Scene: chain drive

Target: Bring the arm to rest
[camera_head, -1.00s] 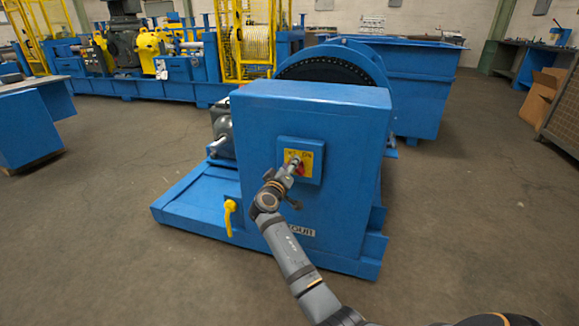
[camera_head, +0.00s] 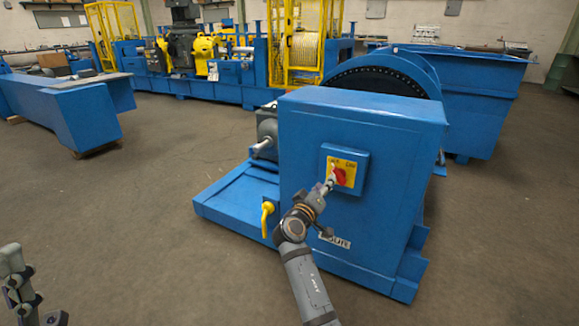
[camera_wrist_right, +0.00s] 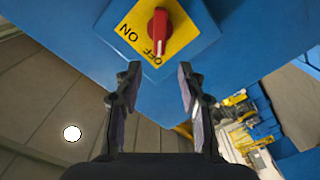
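A red rotary knob (camera_head: 340,176) sits on a yellow plate on the blue machine housing (camera_head: 390,150). In the right wrist view the knob (camera_wrist_right: 158,32) has its white mark toward the word OFF. My right gripper (camera_head: 328,187) is just in front of and below-left of the knob. In the wrist view its fingers (camera_wrist_right: 158,88) are apart with nothing between them, clear of the knob.
A yellow handle (camera_head: 267,218) sticks out of the housing's left side, above the blue base (camera_head: 232,208). A blue bench (camera_head: 65,105) stands at the left. A blue bin (camera_head: 480,95) is behind the machine. The floor at left is open.

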